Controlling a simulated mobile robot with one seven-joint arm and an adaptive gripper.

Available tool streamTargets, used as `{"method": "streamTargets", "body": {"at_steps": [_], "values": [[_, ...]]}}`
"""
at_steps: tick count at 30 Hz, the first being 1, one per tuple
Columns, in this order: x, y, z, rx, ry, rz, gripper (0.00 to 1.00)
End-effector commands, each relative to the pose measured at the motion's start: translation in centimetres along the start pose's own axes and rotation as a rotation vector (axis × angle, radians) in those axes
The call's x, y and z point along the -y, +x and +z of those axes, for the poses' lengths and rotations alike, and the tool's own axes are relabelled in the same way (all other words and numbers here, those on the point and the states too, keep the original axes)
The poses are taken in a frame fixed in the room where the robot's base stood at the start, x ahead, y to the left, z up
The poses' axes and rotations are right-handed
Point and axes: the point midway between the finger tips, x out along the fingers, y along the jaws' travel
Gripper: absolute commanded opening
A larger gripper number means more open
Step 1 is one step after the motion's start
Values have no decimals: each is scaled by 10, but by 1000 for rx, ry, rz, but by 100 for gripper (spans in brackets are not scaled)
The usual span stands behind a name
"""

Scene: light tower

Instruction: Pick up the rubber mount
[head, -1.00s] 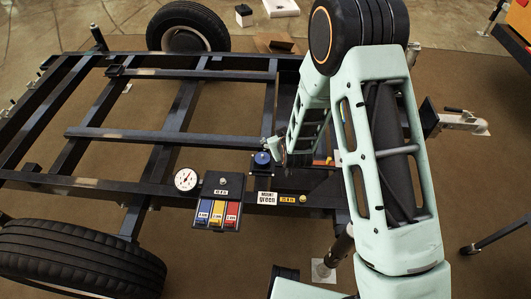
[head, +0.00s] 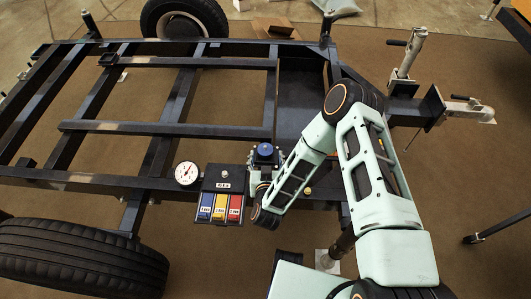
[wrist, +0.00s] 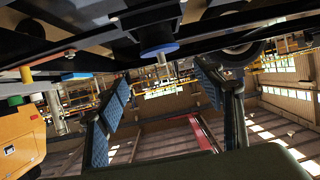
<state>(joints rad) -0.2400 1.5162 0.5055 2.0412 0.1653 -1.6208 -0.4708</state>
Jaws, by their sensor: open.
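The rubber mount (head: 265,150) looks like a round blue cap on a dark square block at the trailer frame's near rail. In the wrist view the picture looks upside down, and the blue disc (wrist: 158,50) shows a short metal stud, with dark parts above it in the picture. My gripper (wrist: 163,80) is open, with blue-padded fingers wide apart and nothing between them. In the wrist view the disc lies beyond the fingertips, roughly in line with the gap. In the head view my gripper (head: 258,184) is small, partly hidden by my wrist, just below the mount.
A gauge (head: 187,173) and a black box (head: 221,180) with blue, yellow and red labelled parts sit left of my gripper on the rail. The trailer frame's bars (head: 170,129) spread left. A tow coupling (head: 466,110) is at right.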

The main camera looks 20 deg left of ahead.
Motion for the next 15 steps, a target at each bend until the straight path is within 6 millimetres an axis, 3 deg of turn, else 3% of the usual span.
{"method": "streamTargets", "body": {"at_steps": [8, 15], "values": [[1, 27, 2, 0, 0, -1, 62], [3, 62, 6, -1, 1, 0, 62]]}}
